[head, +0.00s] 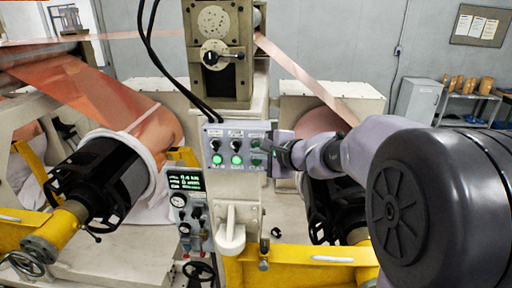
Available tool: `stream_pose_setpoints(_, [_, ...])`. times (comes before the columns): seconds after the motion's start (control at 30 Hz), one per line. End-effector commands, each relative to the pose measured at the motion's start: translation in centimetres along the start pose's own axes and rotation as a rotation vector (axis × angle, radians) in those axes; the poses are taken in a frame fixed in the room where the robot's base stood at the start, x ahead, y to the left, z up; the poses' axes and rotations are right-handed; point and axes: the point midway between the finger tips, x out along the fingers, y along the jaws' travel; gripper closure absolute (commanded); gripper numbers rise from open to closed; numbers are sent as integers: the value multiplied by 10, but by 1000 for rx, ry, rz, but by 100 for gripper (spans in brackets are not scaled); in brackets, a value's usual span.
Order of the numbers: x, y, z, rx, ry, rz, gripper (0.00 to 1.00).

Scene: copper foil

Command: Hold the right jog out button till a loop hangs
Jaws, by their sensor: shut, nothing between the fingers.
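A pale control panel (226,134) is fixed to the central machine column. It carries a row of black controls above green buttons; the left (217,159) and middle (237,160) green ones glow brightly, and the one at the right (256,162) looks dimmer. My gripper (270,149) is shut and empty, with its tips at the panel's right end. It hides part of that end, and I cannot tell whether it touches a button. The copper strip (308,81) on the right runs straight and slanting from the column top down toward the right roll (318,122). No sag shows in its visible part.
A gauge box (187,181) with a green display hangs below the panel. Yellow frame bars (300,264) cross the front. Black cables (165,70) hang above the panel. Shelves (468,105) stand at far right.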

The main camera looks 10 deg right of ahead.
Motion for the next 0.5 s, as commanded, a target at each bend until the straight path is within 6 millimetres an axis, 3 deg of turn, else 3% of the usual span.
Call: stream_pose_setpoints(0.5, [6, -4, -4, 0, 0, 0, 100])
